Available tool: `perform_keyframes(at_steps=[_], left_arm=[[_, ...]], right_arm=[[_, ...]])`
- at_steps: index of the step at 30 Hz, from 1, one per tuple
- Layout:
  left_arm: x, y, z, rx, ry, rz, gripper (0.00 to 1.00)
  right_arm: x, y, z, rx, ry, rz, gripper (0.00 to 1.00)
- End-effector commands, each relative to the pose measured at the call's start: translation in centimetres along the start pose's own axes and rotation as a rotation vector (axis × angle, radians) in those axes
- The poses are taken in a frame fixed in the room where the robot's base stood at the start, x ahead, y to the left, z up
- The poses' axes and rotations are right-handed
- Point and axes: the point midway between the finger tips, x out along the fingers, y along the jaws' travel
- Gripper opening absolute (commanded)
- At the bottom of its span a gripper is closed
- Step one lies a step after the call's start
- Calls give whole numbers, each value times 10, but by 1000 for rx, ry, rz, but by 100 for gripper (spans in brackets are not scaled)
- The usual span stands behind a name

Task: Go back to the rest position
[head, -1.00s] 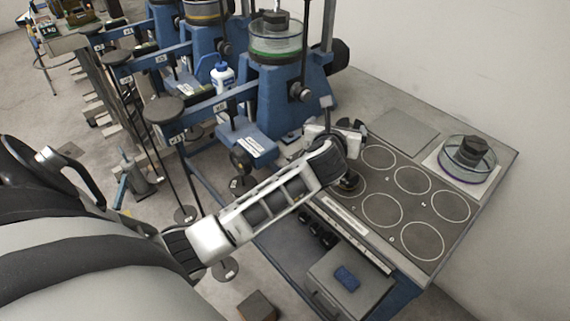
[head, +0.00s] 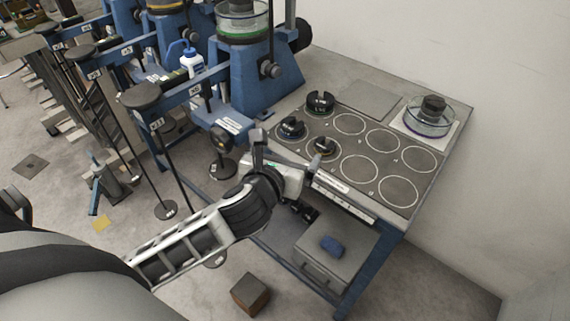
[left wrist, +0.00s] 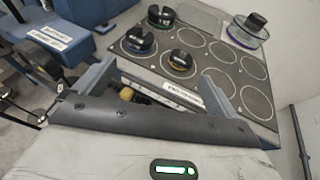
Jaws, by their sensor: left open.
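My left gripper (head: 287,154) is at the near edge of the table in the head view, in front of the board with white circles. Its two fingers stand wide apart. Nothing shows between them in the left wrist view (left wrist: 156,88). Three dark slotted weights sit on the board beyond the gripper: a far one (head: 320,102), a left one (head: 291,128) and a near one (head: 325,147). They stand apart from the fingers in the left wrist view. My right gripper is not in view.
The grey board (head: 376,147) has several empty circles. A clear round dish with a dark weight (head: 429,116) stands at the back right. Blue lever frames (head: 245,80) stand at the left. A grey box (head: 328,262) is below the table edge. A brown block (head: 250,294) lies on the floor.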

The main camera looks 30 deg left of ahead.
Motion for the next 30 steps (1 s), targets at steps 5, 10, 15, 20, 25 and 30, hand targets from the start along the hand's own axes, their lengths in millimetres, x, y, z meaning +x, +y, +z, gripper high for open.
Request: perform_keyframes(at_steps=[5, 10, 15, 20, 25, 30], left_arm=[[-15, -5, -8, 10, 1, -31, 96], [-19, -6, -9, 12, 0, -40, 96], [-19, -5, -7, 44, -22, -33, 96], [-24, -2, 9, 290, -184, 6, 96], [-41, -17, 21, 825, -420, 61, 96], [-59, -50, -4, 1447, -572, 66, 96]], right_arm=[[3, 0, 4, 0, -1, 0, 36], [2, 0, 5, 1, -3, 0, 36], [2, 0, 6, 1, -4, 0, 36], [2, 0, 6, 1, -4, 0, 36], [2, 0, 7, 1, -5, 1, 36], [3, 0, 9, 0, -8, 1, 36]])
